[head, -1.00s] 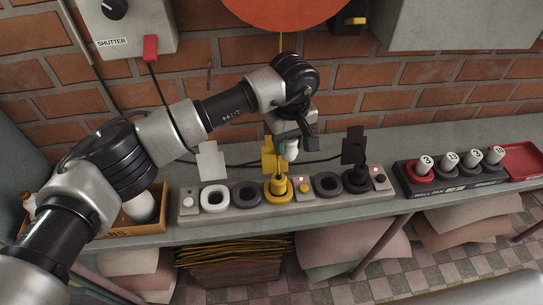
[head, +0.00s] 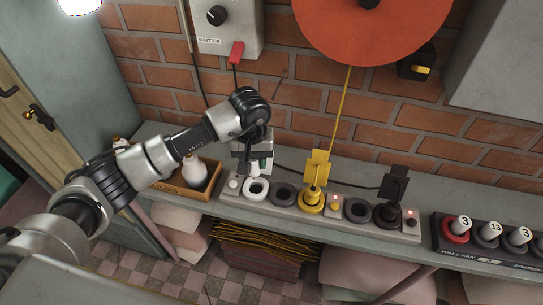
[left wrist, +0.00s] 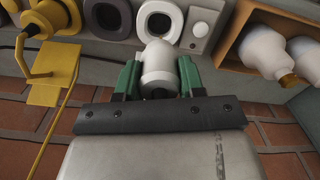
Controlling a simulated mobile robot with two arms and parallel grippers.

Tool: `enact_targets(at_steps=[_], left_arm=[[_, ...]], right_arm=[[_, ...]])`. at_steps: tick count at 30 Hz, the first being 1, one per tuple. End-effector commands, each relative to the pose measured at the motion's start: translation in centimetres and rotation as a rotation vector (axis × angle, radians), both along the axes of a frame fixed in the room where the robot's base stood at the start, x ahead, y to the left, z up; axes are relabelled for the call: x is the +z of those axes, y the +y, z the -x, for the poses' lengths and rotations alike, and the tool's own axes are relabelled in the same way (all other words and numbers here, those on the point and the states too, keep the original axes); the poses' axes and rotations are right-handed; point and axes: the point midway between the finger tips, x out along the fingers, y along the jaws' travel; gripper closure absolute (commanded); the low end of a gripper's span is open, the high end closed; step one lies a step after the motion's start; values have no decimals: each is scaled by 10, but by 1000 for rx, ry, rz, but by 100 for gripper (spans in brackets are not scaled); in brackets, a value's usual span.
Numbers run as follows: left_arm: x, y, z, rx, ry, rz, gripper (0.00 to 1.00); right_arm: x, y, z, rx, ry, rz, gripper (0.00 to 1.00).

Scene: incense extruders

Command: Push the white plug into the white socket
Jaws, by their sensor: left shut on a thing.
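The white socket (head: 256,188) is a white ring with a dark hole near the left end of the grey socket strip. It also shows in the left wrist view (left wrist: 160,21). My left gripper (head: 256,166) is just behind and above this socket in the head view. In the left wrist view its green fingers (left wrist: 159,76) are shut on the white plug (left wrist: 159,66). The plug's rounded white body points towards the white socket, and a gap seems to remain between them. The plug is mostly hidden by the gripper in the head view. My right gripper is not in view.
Dark sockets (head: 284,195) and a yellow plug (head: 314,194) stand to the right on the strip. An open box with white bulbs (head: 193,171) stands to the left. A brick wall (head: 320,110) rises behind. Several numbered white cylinders (head: 462,223) stand far right.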

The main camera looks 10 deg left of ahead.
Motion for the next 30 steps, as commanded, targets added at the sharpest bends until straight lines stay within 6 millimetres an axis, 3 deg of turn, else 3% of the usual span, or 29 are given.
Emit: enact_targets(at_steps=[7,18,30], left_arm=[[-17,-1,0,0,0,1,85],[-49,-1,0,1,1,2,85],[-53,-1,0,0,-1,1,85]], right_arm=[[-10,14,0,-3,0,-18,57],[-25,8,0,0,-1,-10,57],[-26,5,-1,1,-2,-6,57]])
